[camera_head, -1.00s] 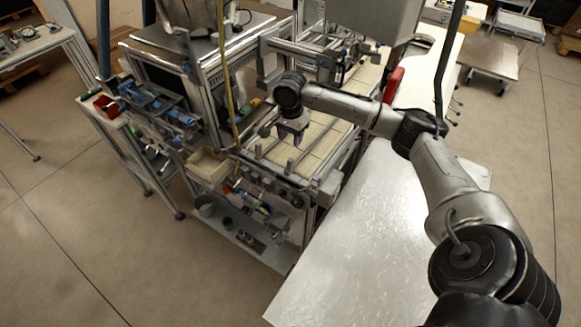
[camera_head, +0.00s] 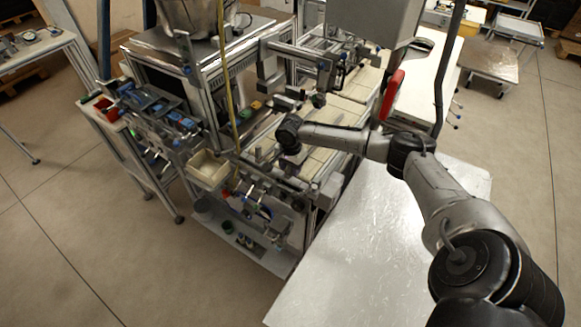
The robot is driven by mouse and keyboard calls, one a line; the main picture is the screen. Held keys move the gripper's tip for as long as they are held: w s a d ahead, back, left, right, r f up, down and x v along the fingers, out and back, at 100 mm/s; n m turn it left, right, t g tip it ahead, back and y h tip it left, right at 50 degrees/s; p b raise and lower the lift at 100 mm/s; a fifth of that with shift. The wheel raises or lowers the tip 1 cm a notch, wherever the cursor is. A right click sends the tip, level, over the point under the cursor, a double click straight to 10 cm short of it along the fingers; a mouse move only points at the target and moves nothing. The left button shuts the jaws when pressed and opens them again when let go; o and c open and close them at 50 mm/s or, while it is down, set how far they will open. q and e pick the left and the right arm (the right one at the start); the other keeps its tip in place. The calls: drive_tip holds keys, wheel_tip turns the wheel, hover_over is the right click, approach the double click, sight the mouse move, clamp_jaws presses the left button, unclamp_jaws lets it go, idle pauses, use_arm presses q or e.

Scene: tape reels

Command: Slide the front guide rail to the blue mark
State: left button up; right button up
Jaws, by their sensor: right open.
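The pale tiled conveyor bed (camera_head: 352,92) lies in a metal frame at the middle of the head view. Thin metal bars run along its near part. My right arm crosses them, so I cannot make out the front guide rail clearly. My right gripper (camera_head: 290,160) points down at the near end of the bed, among the bars. It is open, and its fingertips are small and partly lost against the metal parts. I cannot tell whether it touches a rail. I cannot pick out the blue mark. My left gripper is out of view.
A shiny metal table (camera_head: 365,250) stands at the near right, under my right arm. A cream bin (camera_head: 208,170) hangs at the machine's front left. A yellow hose (camera_head: 229,85) hangs beside the bed. A red handle (camera_head: 392,95) stands behind my forearm.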

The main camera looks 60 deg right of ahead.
drive_tip(key=shift+c, duration=0.4)
clamp_jaws()
